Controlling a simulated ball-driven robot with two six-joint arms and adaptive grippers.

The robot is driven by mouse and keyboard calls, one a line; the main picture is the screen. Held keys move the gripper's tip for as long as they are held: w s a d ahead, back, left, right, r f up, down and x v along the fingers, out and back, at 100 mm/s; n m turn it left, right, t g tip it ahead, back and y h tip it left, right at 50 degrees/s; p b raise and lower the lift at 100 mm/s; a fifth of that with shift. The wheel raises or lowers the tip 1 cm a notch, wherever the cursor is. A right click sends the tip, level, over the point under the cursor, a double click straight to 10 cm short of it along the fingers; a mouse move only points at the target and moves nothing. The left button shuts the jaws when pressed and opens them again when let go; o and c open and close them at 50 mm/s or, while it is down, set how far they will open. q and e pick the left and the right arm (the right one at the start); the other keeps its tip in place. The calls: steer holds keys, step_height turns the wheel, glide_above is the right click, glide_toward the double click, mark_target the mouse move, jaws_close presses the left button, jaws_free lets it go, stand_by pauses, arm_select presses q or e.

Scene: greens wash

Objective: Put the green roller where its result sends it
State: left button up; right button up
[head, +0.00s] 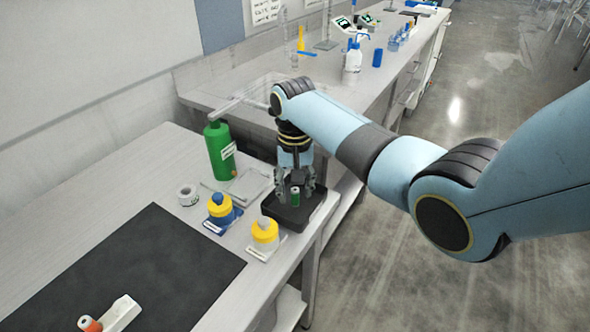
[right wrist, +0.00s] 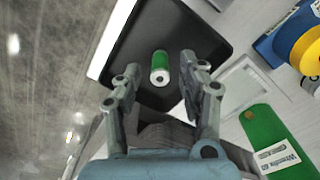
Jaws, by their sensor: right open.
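The green roller (head: 295,198) is a small green cylinder with a pale end. It is at the black tray (head: 321,205) near the bench's right edge, and it also shows in the right wrist view (right wrist: 160,68). My right gripper (head: 295,190) is over the tray, open and pointing down. In the right wrist view, its fingers (right wrist: 160,80) reach in on both sides of the roller, with gaps visible beside it. I cannot tell whether the roller touches the tray floor. My left gripper is not in view.
Two yellow-topped jars, one on a blue base (head: 220,209) and one on a white base (head: 265,234), stand left of the tray. A dark mat (head: 135,265) holds a white block (head: 122,313) and an orange-ended piece (head: 88,324).

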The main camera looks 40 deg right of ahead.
mark_target(295, 189)
step_height(295, 189, up, 11)
stand_by(0.3)
steer(key=shift+r, duration=0.1)
